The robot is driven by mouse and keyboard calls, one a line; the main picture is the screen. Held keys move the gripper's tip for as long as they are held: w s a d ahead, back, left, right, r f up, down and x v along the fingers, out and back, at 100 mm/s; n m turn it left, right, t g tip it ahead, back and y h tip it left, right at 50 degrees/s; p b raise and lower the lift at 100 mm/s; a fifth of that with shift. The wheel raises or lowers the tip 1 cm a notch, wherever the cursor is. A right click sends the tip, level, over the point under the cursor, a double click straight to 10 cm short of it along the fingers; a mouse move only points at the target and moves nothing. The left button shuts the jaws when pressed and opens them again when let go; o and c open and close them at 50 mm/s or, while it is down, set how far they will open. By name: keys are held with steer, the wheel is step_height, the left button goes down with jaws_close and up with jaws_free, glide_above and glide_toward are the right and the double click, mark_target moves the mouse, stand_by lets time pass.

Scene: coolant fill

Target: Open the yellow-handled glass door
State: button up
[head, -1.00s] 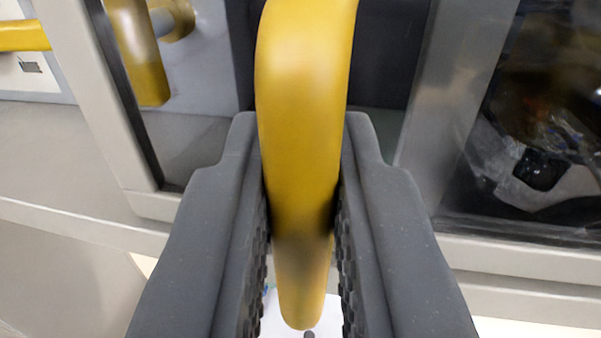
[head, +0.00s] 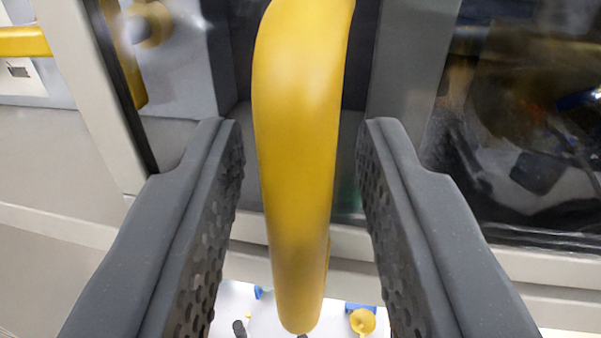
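The thick yellow door handle (head: 295,150) runs down the middle of the head view. My gripper (head: 300,140) is open, with one dark grey textured finger on each side of the handle. Gaps show between the handle and both fingers, so it stands between them untouched. The dark, reflective glass (head: 530,130) is at the right, beside a grey metal frame (head: 410,65). The handle hides part of the area behind it, and I cannot tell how far the door is open.
Another yellow bar (head: 122,55) is at the upper left behind a pale frame post (head: 85,75). A yellow horizontal bar (head: 22,40) is at the far left. Below, a white surface (head: 265,315) holds a yellow round piece (head: 363,321) and small blue pieces.

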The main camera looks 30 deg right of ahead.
steer(key=shift+s+a, duration=0.1)
steer(key=shift+s, duration=0.05)
steer(key=b+v, duration=0.1)
steer(key=v, duration=1.2)
steer(key=shift+s+a+b, duration=0.2)
steer(key=shift+b, duration=0.1)
